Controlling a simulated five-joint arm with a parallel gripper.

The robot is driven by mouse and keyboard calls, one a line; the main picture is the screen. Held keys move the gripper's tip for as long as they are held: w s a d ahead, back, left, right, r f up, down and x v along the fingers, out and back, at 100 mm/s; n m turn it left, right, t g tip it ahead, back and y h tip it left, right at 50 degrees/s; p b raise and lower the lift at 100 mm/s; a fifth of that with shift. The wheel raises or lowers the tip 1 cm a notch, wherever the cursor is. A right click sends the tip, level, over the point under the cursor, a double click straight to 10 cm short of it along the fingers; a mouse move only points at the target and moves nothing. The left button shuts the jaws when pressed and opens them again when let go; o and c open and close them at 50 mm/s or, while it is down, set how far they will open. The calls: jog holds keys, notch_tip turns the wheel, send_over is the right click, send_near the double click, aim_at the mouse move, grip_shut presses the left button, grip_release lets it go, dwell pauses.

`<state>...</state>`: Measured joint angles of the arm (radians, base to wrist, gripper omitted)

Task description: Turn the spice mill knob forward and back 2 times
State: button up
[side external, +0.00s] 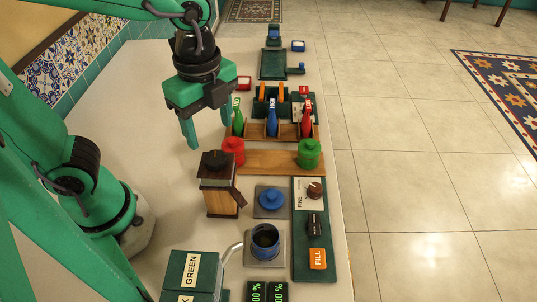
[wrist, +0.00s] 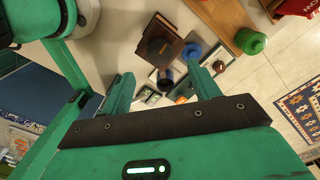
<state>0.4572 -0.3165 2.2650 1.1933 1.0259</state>
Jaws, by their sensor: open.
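I cannot tell for certain which knob is the spice mill knob. My gripper (side external: 210,134) is open and empty, above and behind the mill, apart from both knobs. Its fingers also show in the wrist view (wrist: 158,76).
A red jar (side external: 233,151) and a green jar (side external: 309,154) stand on a wooden board behind the mill. Colored bottles stand in a rack behind. Counter left of the mill is clear.

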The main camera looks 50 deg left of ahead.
aim_at(215, 157)
jog(key=shift+f, duration=3.5)
jog(key=shift+c, duration=0.2)
jog(key=c, duration=0.9)
